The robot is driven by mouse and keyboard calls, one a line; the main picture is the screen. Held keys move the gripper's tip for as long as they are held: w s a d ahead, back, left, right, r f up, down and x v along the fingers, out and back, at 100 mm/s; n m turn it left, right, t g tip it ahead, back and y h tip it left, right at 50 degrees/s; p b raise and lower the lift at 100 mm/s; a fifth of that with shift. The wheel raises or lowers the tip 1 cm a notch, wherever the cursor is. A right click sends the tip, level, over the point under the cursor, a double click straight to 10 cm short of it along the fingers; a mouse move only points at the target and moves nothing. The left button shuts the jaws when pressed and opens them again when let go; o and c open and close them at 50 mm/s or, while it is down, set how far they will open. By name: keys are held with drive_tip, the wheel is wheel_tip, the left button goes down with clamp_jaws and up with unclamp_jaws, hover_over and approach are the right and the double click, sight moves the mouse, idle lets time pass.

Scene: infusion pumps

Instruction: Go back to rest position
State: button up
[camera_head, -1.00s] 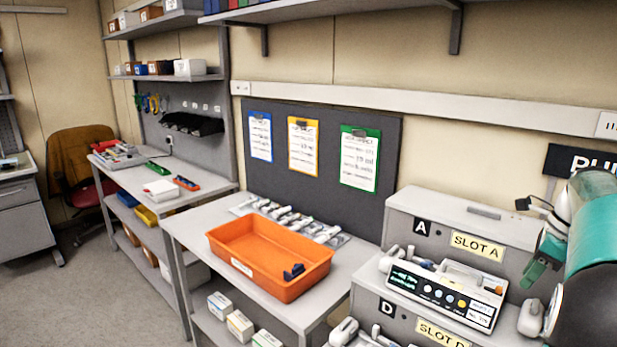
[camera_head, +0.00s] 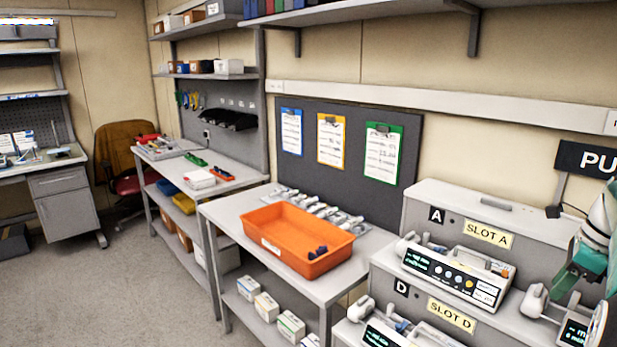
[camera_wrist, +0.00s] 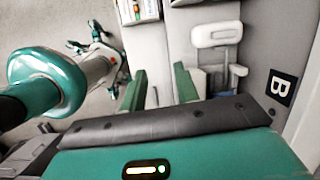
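My gripper has two green fingers that show in the wrist view (camera_wrist: 159,88). They stand apart with only a grey surface behind the gap, so it is open and empty. In the head view part of my teal and white arm is at the right edge, with a green finger part (camera_head: 565,282) low beside the slot shelves; the rest is cut off. A pump with a lit screen (camera_head: 458,277) sits in front of the SLOT A label (camera_head: 488,234). In the wrist view a black B label (camera_wrist: 281,87) is at the right.
An orange tray (camera_head: 290,222) with small dark blue items stands on a grey table (camera_head: 235,208); white devices lie behind it. More pumps sit below at SLOT D (camera_head: 451,316). A side bench (camera_head: 150,165) and chair (camera_head: 125,185) are further left. Open floor (camera_head: 110,290) is at lower left.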

drive_tip(key=s+a+r+n+t+h, duration=0.1)
drive_tip(key=s+a+r+n, duration=0.1)
drive_tip(key=a+n, duration=1.6)
drive_tip(key=s+a+f+n+t, duration=0.1)
drive_tip(key=s+a+f+n, duration=0.2)
drive_tip(key=a, duration=0.6)
drive_tip(key=s+a+f+n+t, duration=0.1)
drive_tip(key=s+a+f+n, duration=0.3)
drive_tip(key=s+a+n, duration=0.2)
drive_tip(key=s+a, duration=0.2)
drive_tip(key=a, duration=0.2)
drive_tip(key=shift+s+a+f+h, duration=0.15)
drive_tip(key=shift+s+a+h, duration=0.05)
drive_tip(key=shift+a+h, duration=0.1)
